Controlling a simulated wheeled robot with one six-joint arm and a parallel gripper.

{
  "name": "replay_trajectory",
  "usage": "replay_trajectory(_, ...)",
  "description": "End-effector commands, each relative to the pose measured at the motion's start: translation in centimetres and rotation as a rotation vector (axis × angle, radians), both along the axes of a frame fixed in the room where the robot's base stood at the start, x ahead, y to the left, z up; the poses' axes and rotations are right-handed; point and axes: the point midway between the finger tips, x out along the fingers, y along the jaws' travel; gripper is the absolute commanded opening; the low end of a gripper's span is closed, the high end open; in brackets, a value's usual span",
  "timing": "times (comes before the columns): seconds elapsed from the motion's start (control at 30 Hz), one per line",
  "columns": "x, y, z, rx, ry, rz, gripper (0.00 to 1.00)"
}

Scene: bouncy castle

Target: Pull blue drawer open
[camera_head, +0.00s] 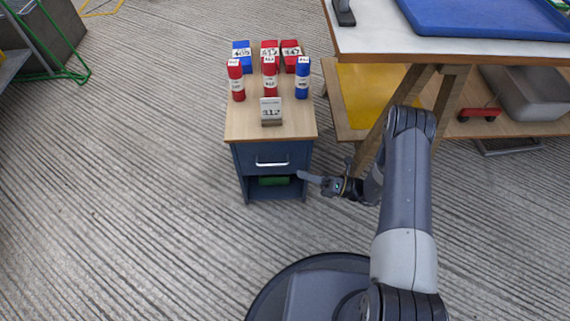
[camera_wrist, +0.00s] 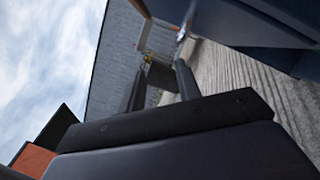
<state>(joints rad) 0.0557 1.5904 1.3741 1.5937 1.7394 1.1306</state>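The blue drawer (camera_head: 252,154) is the upper front of a small blue cabinet with a wooden top and looks closed. Its silver bar handle (camera_head: 272,163) runs across its front. My gripper (camera_head: 312,178) is at the cabinet's front right corner, to the right of the handle and a little lower in the picture, apart from it. In the wrist view the two dark fingers (camera_wrist: 160,78) are spread with nothing between them. The dark blue cabinet (camera_wrist: 268,22) fills the upper right there, with a bright metal piece, perhaps the handle, beyond the fingers.
Red and blue cans and boxes stand on the cabinet top (camera_head: 246,121), with a number card (camera_head: 271,111) near its front. A green item (camera_head: 273,181) lies in the open shelf below the drawer. A wooden workbench (camera_head: 450,42) stands to the right. Floor left of the cabinet is clear.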

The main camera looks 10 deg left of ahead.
Motion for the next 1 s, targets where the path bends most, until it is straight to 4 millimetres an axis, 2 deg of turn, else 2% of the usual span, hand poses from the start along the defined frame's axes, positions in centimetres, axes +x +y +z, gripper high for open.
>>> replay_trajectory(0.03,0.0,-0.1,-1.9,0.016,0.03,-0.017,0.33)
replay_trajectory(0.2,0.1,-0.2,-3.5,0.046,0.075,-0.048,0.33)
replay_trajectory(0.37,0.3,1.2,-3.2,0.048,0.076,-0.048,0.33)
replay_trajectory(0.8,1.0,8.6,-1.7,0.046,0.074,-0.046,0.33)
replay_trajectory(1.0,1.2,10.1,-1.3,0.046,0.075,-0.047,0.33)
